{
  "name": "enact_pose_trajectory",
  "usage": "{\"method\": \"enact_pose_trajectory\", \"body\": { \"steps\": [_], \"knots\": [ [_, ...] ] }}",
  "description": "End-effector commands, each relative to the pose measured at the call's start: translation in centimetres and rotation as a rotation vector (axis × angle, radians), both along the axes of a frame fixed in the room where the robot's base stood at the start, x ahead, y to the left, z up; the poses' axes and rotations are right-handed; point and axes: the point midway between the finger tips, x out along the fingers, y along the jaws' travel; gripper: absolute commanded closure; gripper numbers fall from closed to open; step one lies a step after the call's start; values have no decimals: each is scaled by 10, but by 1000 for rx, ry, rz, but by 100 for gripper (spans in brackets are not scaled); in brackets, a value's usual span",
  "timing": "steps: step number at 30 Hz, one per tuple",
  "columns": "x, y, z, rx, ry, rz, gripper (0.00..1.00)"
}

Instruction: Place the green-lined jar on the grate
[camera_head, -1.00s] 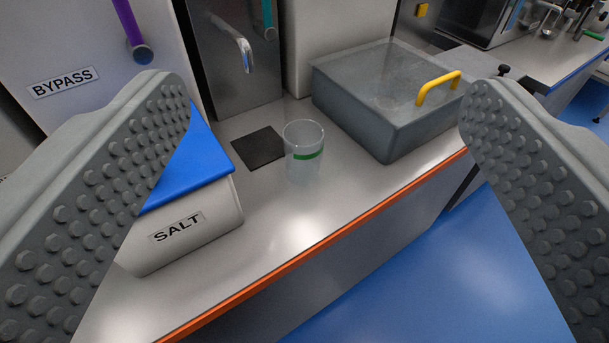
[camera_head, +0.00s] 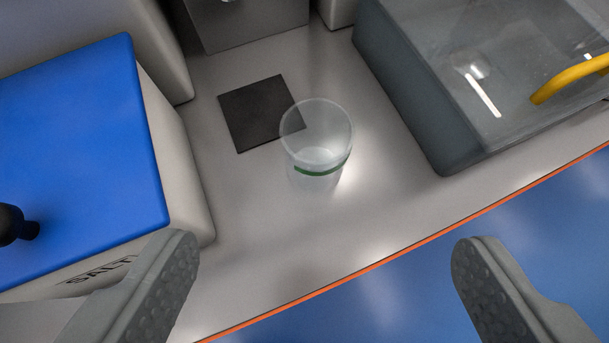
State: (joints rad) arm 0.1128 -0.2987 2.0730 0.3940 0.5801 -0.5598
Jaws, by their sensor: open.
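The green-lined jar (camera_head: 316,143) is a clear, empty-looking cup with a green band. It stands upright on the grey counter near the middle of the view. The grate is probably the dark square (camera_head: 250,115) lying flat on the counter, just behind and left of the jar. The jar's upper part overlaps its right corner in the picture. My gripper (camera_head: 328,270) is open and empty, its two ribbed fingers wide apart at the bottom of the view. The jar is beyond the fingertips, between their lines, and apart from them.
A white SALT tub (camera_head: 182,165) with a blue lid and black knob stands left. A grey clear-lidded box (camera_head: 410,95) with a yellow handle stands right. A metal unit (camera_head: 250,22) stands behind the dark square. The counter's orange front edge (camera_head: 385,258) runs diagonally above blue floor.

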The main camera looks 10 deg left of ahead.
Motion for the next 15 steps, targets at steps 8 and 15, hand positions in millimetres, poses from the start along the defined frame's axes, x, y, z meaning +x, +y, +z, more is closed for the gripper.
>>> {"method": "enact_pose_trajectory", "body": {
  "steps": [8, 15],
  "knots": [
    [26, -2, -19, 11, 61, 40, 21],
    [48, 3, -41, 12, 66, 42, 21]
  ]
}}
